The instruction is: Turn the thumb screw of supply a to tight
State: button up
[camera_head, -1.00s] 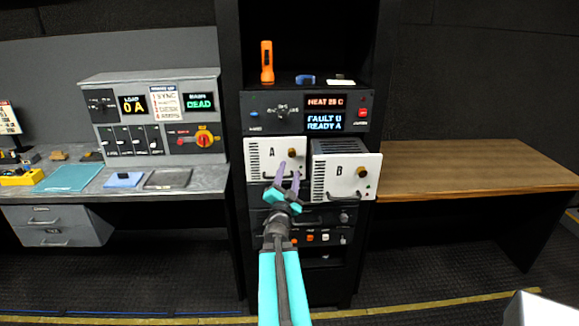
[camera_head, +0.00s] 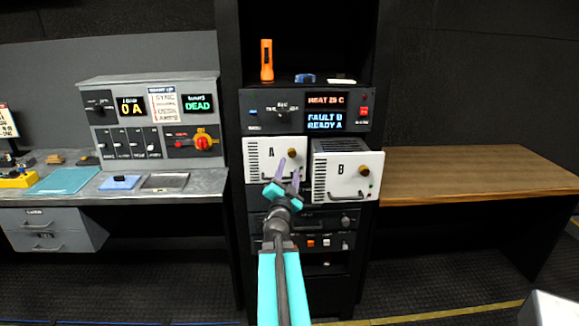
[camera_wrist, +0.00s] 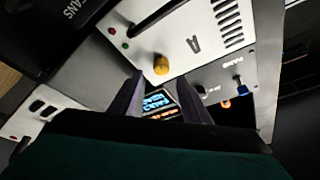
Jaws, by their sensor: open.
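Supply A (camera_head: 256,168) is a white-fronted unit marked A, seated in the black rack. Its thumb screw (camera_head: 292,153) is a small brass knob at the panel's upper right. In the wrist view the thumb screw (camera_wrist: 161,65) shows between and just beyond the fingertips, on the tilted panel of supply A (camera_wrist: 190,28). My gripper (camera_head: 289,168) is open in front of the panel's lower right, a little below the screw. Its two purple fingers also show in the wrist view (camera_wrist: 159,80), apart and empty. I cannot tell how tight the screw is.
Supply B (camera_head: 340,180) stands to the right and juts forward of A. A control panel (camera_head: 306,111) with displays reading FAULT B and READY A sits above. An orange flashlight (camera_head: 266,61) stands on top. A wooden table (camera_head: 470,170) is at right, a grey console (camera_head: 150,120) at left.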

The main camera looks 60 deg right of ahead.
aim_at(292, 155)
jog(key=shift+f+b, duration=0.1)
jog(key=shift+b, duration=0.45)
jog(key=shift+p+x, duration=0.6)
jog(key=shift+x, duration=2.3)
jog(key=shift+c, duration=0.3)
